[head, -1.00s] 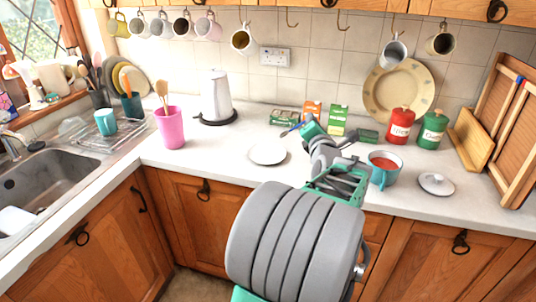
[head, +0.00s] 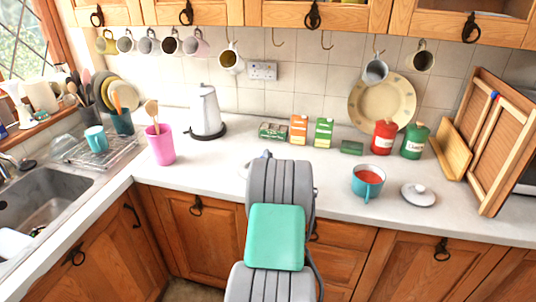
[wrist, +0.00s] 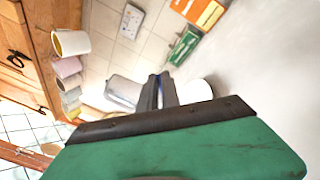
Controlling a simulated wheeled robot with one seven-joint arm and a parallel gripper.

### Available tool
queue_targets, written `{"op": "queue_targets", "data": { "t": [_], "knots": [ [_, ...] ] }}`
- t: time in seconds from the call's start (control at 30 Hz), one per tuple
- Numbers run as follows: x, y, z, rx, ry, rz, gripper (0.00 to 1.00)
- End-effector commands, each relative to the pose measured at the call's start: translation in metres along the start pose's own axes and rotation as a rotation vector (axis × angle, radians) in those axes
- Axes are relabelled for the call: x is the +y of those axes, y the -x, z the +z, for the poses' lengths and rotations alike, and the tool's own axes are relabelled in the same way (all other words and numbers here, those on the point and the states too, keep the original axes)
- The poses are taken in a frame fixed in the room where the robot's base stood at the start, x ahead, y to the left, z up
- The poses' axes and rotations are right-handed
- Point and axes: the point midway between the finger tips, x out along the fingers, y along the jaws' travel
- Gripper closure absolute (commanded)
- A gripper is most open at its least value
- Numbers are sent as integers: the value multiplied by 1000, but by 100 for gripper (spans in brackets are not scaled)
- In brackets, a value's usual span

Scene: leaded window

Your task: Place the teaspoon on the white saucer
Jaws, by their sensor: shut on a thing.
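The white saucer (head: 243,170) lies on the counter, mostly hidden behind my arm in the head view; only a sliver of its left edge shows. A white rounded shape (wrist: 194,91), which looks like the saucer, shows just past the fingers in the wrist view. My gripper (wrist: 160,82) is shut, with a thin bluish piece of the teaspoon (wrist: 164,76) showing at the fingertips. Most of the teaspoon is hidden. In the head view my arm covers the gripper, near the saucer; I cannot tell whether the spoon touches it.
A pink utensil cup (head: 160,145) and a kettle (head: 207,112) stand to the left. Small boxes (head: 298,129) stand behind my arm. Mugs hang above.

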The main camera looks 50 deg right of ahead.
Motion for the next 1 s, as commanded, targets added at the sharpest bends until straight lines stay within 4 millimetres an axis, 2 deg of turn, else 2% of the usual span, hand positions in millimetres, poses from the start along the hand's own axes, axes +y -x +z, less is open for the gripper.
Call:
{"op": "queue_targets", "data": {
  "t": [0.27,0.3,0.57,0.87,1.0],
  "knots": [
    [-2,0,-2,0,-1,1,100],
    [-1,0,-2,0,-1,1,92],
    [-1,0,-1,0,-1,1,71],
    [2,0,2,1,-1,0,71],
    [-2,22,-1,-1,-1,0,71]
  ]
}}
